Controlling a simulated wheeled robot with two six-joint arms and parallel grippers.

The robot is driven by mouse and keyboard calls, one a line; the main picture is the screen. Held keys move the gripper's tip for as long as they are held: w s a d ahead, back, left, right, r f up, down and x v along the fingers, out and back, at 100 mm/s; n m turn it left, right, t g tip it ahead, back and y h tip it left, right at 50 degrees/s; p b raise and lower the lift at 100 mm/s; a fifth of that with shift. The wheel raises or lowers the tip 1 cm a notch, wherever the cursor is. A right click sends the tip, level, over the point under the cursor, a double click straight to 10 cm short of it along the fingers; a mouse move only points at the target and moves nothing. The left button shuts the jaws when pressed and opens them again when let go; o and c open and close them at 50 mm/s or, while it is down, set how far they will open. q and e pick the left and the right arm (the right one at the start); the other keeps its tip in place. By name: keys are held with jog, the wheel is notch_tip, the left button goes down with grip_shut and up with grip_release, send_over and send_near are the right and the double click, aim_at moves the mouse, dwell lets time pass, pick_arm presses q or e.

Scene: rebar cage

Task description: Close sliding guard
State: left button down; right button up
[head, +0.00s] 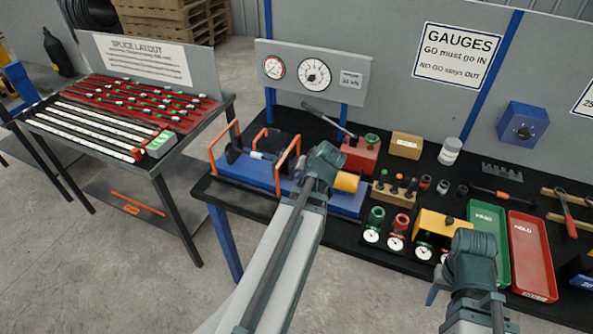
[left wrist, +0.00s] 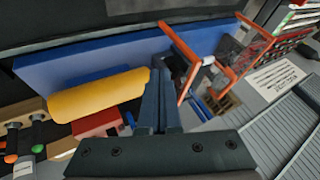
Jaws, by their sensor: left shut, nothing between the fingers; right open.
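The sliding guard has orange tube frames (head: 288,160) with a see-through panel between them. It stands on a long blue base (head: 262,188) at the bench's left end. In the left wrist view, the guard (left wrist: 181,55) is just right of my left gripper's fingers (left wrist: 158,85). Those fingers are together and empty; whether they touch the orange frame I cannot tell. In the head view, my left gripper (head: 322,165) is at the guard's right side, its tips hidden by the wrist. My right gripper (head: 437,288) is open and empty at the bench's front edge.
A yellow cylinder (head: 346,181) lies right of the guard. A red box (head: 361,155), gauges (head: 372,236) and green (head: 489,236) and red (head: 531,255) trays crowd the bench to the right. A rebar table (head: 172,172) stands left across a floor gap.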

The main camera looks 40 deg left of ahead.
pick_arm(q)
jog(key=shift+p+v, duration=1.1)
jog(key=shift+v, duration=0.85)
pick_arm(e)
jog(key=shift+r, duration=1.55)
pick_arm(q)
jog(key=shift+a, duration=0.1)
jog(key=d+f+m+h+b, duration=0.2)
jog(key=d+f, duration=0.1)
jog(key=d, duration=0.6)
jog(key=d+f+m+h+b, duration=0.1)
jog(key=d+f, duration=0.2)
jog(key=d, duration=0.5)
jog(key=s+d+f+m+g+h+b, duration=0.1)
jog(key=s+d+f+m, duration=0.1)
jog(key=d, duration=0.7)
jog(key=s+d+f+m+g+h+b, duration=0.1)
jog(key=s+d+f+m+g, duration=0.1)
jog(key=s+d, duration=0.3)
jog(key=d+m, duration=0.1)
jog(key=d, duration=0.3)
jog(key=shift+s+h+b, duration=0.3)
jog(key=shift+b, duration=0.1)
pick_arm(e)
notch_tip(320, 180, down, 6)
jog(key=shift+r, duration=0.1)
pick_arm(q)
jog(key=shift+d, duration=0.1)
